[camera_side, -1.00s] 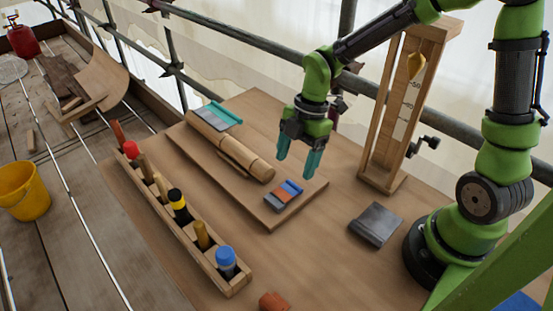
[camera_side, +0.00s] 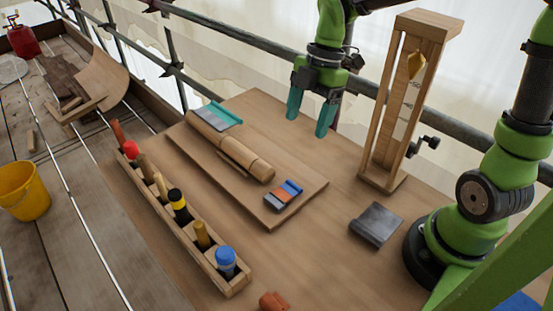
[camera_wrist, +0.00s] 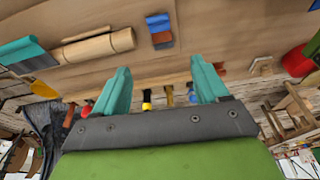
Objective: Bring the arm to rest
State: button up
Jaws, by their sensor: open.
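My gripper (camera_side: 309,114) hangs above the far side of the work table in the side view, fingers pointing down. Its two teal fingers are apart with nothing between them. The wrist view shows the same open fingers (camera_wrist: 162,90) over the table. Below and to the left of it is a wooden board (camera_side: 296,200). On the board lie a tan wooden roll (camera_side: 230,147), a teal-edged grey scraper (camera_side: 216,117) and a small blue, orange and grey block (camera_side: 283,196). My gripper touches none of these.
A tall wooden frame (camera_side: 440,30) with a hanging yellow plumb bob (camera_side: 416,66) stands just right of my gripper. A tool rack (camera_side: 237,284) lines the table's left side. A dark grey plate (camera_side: 376,225) lies near my base. Scaffold rails (camera_side: 255,42) run behind.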

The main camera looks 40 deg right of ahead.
jog(key=s+d+r+m+t, duration=0.1)
jog(key=s+m+t, duration=0.1)
jog(key=m, duration=0.5)
jog(key=s+d+r+m+t, duration=0.1)
jog(key=s+r+m+t, duration=0.1)
jog(key=s+m, duration=0.3)
jog(key=s+d+r+m+t+h, duration=0.1)
jog(key=s+r+m+t, duration=0.1)
jog(key=m, duration=0.7)
jog(key=shift+s+d+r+m+t, duration=0.15)
jog(key=shift+s+r+m+t, duration=0.15)
jog(key=shift+s+t, duration=0.35)
